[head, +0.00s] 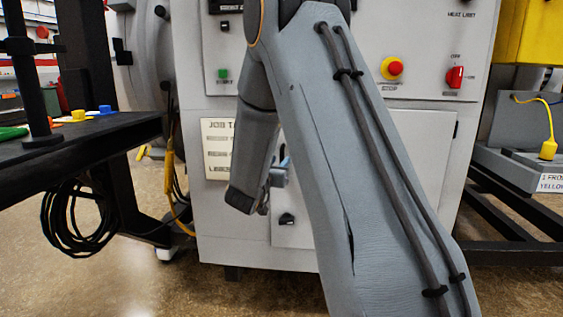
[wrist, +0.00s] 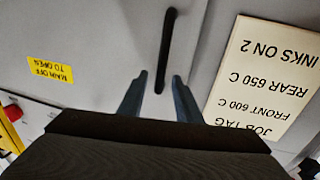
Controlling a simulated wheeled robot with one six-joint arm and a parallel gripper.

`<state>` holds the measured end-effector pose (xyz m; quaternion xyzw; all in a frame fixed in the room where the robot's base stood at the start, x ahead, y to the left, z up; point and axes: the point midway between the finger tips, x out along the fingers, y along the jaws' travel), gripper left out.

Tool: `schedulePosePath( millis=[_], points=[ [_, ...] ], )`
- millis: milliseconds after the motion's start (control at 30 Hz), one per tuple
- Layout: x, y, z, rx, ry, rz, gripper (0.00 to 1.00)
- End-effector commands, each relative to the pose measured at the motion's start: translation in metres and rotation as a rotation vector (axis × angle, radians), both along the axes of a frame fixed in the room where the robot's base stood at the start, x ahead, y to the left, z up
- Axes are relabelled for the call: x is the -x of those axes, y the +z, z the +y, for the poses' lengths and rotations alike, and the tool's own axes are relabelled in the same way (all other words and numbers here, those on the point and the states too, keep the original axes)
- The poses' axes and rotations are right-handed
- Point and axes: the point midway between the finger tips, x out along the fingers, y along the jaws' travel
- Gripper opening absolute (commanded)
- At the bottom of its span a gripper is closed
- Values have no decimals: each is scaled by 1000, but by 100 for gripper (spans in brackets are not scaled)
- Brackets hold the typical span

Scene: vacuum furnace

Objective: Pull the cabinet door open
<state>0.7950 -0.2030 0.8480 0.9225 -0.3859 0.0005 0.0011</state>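The cabinet door (head: 425,160) is a light grey panel low on the front of the furnace cabinet, and it looks shut. My arm hides much of it in the head view. In the wrist view, which is upside down, the door (wrist: 100,45) carries a long black bar handle (wrist: 167,45). My gripper (wrist: 158,88) is open, and one end of the handle shows between its two fingertips, with a gap on either side. Depth to the handle is hard to tell. In the head view my gripper (head: 275,178) is side-on beside the door, mostly hidden by my wrist.
A job tag (head: 217,150) is on the cabinet left of my gripper. A yellow label (wrist: 50,70) is on the door. Above are a red stop button (head: 395,68) and a red switch (head: 455,77). A black table (head: 130,128) stands left, a dark frame (head: 510,252) right.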

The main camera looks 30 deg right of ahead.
Motion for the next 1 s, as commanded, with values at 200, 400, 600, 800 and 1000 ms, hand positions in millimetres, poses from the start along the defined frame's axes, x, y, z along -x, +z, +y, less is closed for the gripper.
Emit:
schedulePosePath(
  millis=[200, 400, 600, 800, 1000],
  points=[
    [-21, -1, -21, -1, 1, 1, 31],
    [-28, -1, -28, -1, 1, 1, 31],
    [-28, -1, -28, -1, 2, 1, 31],
    [-28, -1, -28, -1, 2, 1, 2],
    [-28, -1, -28, -1, 2, 1, 0]
  ],
)
